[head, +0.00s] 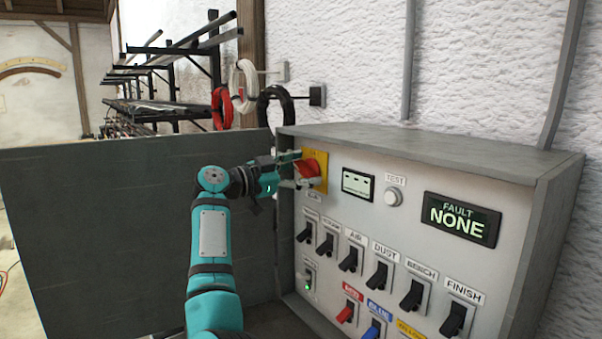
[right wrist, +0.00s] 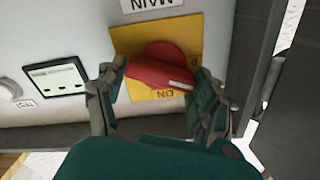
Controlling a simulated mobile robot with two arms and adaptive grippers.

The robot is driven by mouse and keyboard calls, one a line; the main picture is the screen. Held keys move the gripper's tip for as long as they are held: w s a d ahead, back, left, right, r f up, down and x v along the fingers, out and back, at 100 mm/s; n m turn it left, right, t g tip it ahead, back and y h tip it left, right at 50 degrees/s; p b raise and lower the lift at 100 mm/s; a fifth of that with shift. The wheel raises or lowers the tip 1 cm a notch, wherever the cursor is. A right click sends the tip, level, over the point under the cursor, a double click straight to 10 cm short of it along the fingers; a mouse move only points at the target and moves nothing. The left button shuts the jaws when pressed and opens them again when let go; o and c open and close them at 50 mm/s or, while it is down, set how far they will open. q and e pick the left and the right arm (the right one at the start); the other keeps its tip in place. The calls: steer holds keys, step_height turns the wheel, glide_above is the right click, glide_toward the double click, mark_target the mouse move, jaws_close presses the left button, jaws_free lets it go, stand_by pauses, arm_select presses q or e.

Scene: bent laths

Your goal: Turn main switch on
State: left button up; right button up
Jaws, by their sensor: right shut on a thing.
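The main switch is a red rotary knob (head: 309,170) on a yellow plate (head: 321,158), high on the left of the grey control panel. It also shows in the right wrist view (right wrist: 155,72), upside down, with a "MAIN" label beyond the yellow plate (right wrist: 122,42). My right gripper (head: 298,172) is shut on the knob, a finger at each end of its bar (right wrist: 152,76). A white mark on the bar lies between the "0" and "ON" letters, as far as I can tell. My left gripper is not in view.
A small display (head: 357,185) with dashes and a TEST button (head: 393,197) sit right of the knob. The fault screen (head: 461,219) reads "NONE". Several black toggle switches (head: 377,275) line the panel below. The open cabinet door (head: 120,235) stands at the left.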

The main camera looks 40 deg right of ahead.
steer(key=m, duration=0.2)
steer(key=m+b, duration=0.1)
steer(key=m, duration=0.1)
steer(key=m+b, duration=0.1)
steer(key=m, duration=0.1)
steer(key=shift+s+f+m, duration=0.1)
steer(key=shift+f+m, duration=0.15)
steer(key=shift+m, duration=0.05)
steer(key=m+b, duration=0.1)
steer(key=m, duration=0.3)
steer(key=shift+b, duration=0.35)
steer(key=shift+m+b, duration=0.4)
steer(key=shift+m, duration=0.8)
steer(key=o, duration=1.2)
steer(key=shift+a, duration=0.1)
steer(key=a, duration=0.4)
steer(key=w+a, duration=0.1)
steer(key=a, duration=0.6)
steer(key=shift+w+a, duration=0.15)
steer(key=shift+a, duration=0.2)
